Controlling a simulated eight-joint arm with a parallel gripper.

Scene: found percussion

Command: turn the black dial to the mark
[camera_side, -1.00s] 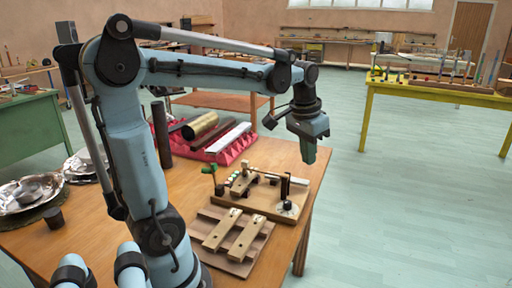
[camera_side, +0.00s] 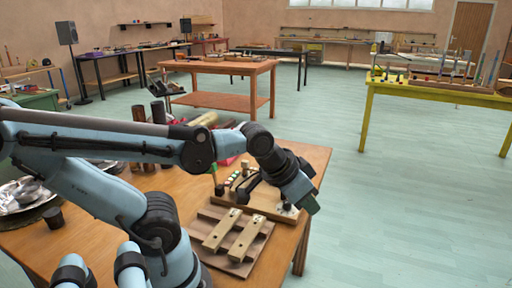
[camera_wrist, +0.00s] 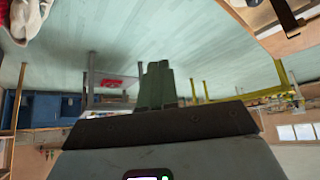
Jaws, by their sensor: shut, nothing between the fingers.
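The black dial (camera_side: 287,206) sits on a pale round plate at the right end of a wooden board (camera_side: 268,206) on the near table. It is small and partly covered by my arm in the side view, so its pointer and the mark cannot be made out. My gripper (camera_side: 310,204) is low in front of the dial's right side, its dark green fingers pointing down and right. Whether it touches the dial cannot be told. In the wrist view the fingers (camera_wrist: 157,84) are together with nothing held. The dial is not clearly visible there.
Two wooden bars on a slatted base (camera_side: 236,238) lie in front of the dial board. Silver pans (camera_side: 22,196) and a dark cup (camera_side: 53,217) are at the table's left. Bare floor lies right of the table edge. A yellow table (camera_side: 440,90) stands farther off.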

